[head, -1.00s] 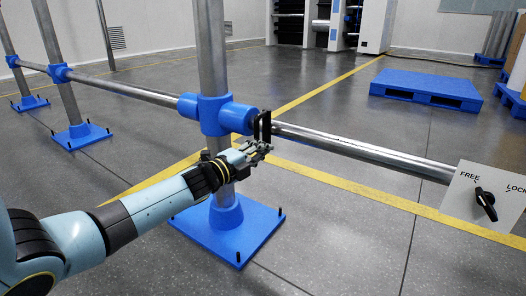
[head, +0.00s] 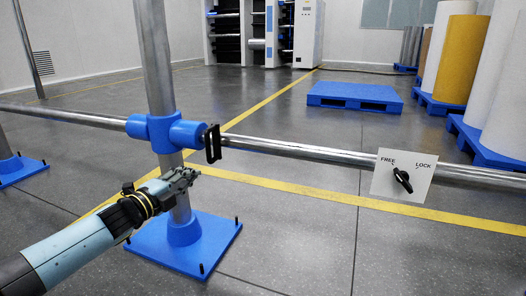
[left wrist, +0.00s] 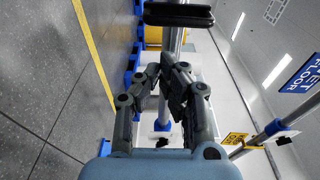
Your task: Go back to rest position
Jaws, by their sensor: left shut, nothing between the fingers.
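My left gripper (head: 190,174) is shut and empty in the head view. It is in front of the upright metal post (head: 158,60), a little below the blue pipe joint (head: 165,131). In the left wrist view its fingers (left wrist: 165,65) come together with nothing between them. A black handle (head: 212,143) is on the rail just right of the joint, apart from the gripper. A dark bar, likely this handle, crosses the top of the left wrist view (left wrist: 179,15). My right gripper is not in view.
A metal rail (head: 300,150) runs across the view. A white plate (head: 402,177) marked FREE and LOCK hangs on it, its black knob (head: 402,180) tilted. The post stands on a blue base (head: 215,238). A blue pallet (head: 355,96) and large rolls (head: 455,60) stand behind. The floor between is clear.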

